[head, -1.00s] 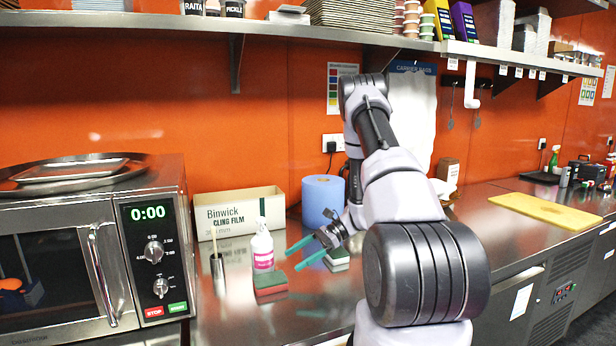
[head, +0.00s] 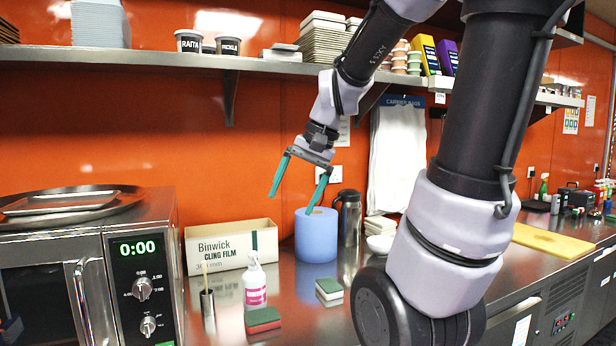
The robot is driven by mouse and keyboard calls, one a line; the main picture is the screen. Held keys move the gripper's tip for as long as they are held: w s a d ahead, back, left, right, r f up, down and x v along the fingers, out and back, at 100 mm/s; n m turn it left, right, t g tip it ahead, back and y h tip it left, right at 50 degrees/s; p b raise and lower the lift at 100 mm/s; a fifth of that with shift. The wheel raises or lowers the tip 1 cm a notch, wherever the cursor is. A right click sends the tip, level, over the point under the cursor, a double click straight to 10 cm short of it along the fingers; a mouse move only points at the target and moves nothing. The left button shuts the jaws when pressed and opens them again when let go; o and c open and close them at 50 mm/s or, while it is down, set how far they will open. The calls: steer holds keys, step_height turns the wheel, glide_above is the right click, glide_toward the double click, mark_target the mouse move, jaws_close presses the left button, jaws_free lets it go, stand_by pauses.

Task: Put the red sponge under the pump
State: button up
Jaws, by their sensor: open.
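The red sponge (head: 262,325) lies on the steel counter with its green scouring side up, just in front of a white bottle with a pink label (head: 255,285). A second sponge, whitish with a green top (head: 329,292), lies to its right. A dark metal flask with a spout-like top (head: 348,215) stands farther back. I cannot tell for sure which of the bottle and the flask is the pump. My gripper (head: 294,203) is open and empty, its teal fingers pointing down, raised well above the counter and the sponges.
A microwave (head: 90,265) with a round metal tray on top stands at the left. A shelf (head: 200,60) runs overhead. Bare counter lies right of the whitish sponge.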

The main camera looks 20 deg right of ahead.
steer(key=s+r+n+t+h, duration=0.1)
steer(key=s+r+n+t, duration=0.1)
steer(key=s, duration=0.4)
step_height(320, 180, up, 3)
steer(key=shift+d+f+t+h, duration=0.15)
steer(key=shift+d+t+h, duration=0.2)
steer(key=shift+t, duration=0.55)
